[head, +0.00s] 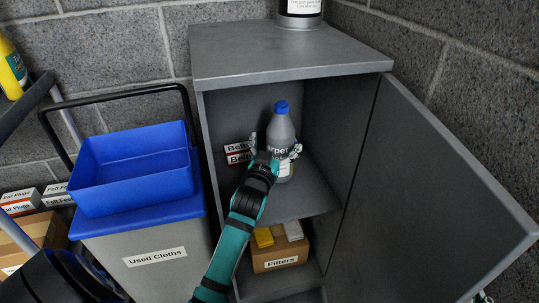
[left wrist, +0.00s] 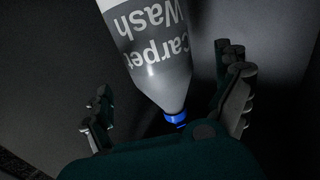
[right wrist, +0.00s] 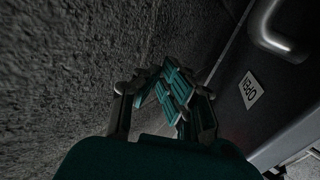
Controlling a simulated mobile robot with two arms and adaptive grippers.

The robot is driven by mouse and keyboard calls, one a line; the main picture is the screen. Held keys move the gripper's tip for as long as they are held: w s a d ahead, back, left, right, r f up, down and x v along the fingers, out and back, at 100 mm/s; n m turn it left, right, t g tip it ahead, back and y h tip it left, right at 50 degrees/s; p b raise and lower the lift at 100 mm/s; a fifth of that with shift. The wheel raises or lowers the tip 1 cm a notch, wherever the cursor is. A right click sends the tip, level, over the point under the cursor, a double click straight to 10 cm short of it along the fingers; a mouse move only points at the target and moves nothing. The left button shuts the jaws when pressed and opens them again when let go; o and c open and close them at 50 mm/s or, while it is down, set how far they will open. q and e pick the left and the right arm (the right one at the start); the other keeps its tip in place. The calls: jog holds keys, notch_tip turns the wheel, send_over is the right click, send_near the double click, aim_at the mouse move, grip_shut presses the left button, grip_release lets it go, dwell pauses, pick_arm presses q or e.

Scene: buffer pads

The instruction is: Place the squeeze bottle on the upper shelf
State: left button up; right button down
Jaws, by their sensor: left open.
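The squeeze bottle (head: 282,133) is grey with a blue cap and a "Carpet Wash" label. It is upright inside the open cabinet and appears to stand on the upper shelf (head: 312,197). My left gripper (head: 275,152) is at the bottle, with its fingers open on either side of it. In the left wrist view the bottle (left wrist: 155,50) shows upside down between the spread fingers (left wrist: 167,108), with gaps at both sides. My right gripper (right wrist: 175,85) has its fingertips together and empty beside the grey wall, outside the cabinet.
Boxes labelled "Belts" (head: 238,153) are left of the bottle. A "Filters" box (head: 280,257) with sponges is on the lower level. The cabinet door (head: 440,190) stands open at right. A used-cloths bin (head: 150,260) with a blue tub (head: 135,175) is at left.

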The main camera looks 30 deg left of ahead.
pick_arm(q)
jog(key=s+d+f+m+g+h, duration=0.1)
jog(key=s+d+f+m+h, duration=0.1)
jog(key=s+d, duration=0.7)
jog(key=s+d+f+m+g+h+p, duration=0.1)
jog(key=s+d+m+h, duration=0.3)
jog(key=s+d, duration=0.6)
jog(key=shift+s+d+f+g+h, duration=0.3)
jog(key=shift+d+f+g+h, duration=0.5)
jog(key=shift+h, duration=0.3)
pick_arm(e)
notch_tip(320, 180, down, 6)
jog(key=s+d+g+h, duration=0.1)
jog(key=g, duration=0.3)
jog(key=shift+s+d, duration=0.2)
jog(key=shift+s, duration=0.15)
